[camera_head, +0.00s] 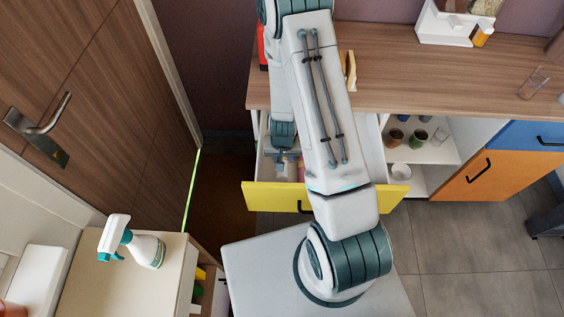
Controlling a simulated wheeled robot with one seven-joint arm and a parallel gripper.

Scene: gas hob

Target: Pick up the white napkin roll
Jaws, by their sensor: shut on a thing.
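My gripper (284,162) is small in the view and reaches down into the open yellow-fronted drawer (262,197). It is shut on a pale thing, which looks like the white napkin roll, though fingers and arm hide most of it. The roll's full shape and the fingertips are too small and covered to make out. My arm crosses the middle of the view and hides the centre and right part of the drawer's inside.
A wooden countertop (440,85) lies above the drawer. White open shelves (435,150) with cups and jars are at right, beside an orange cabinet door (480,172). A spray bottle (146,250) stands on a cabinet at lower left. Tiled floor (470,245) is clear at lower right.

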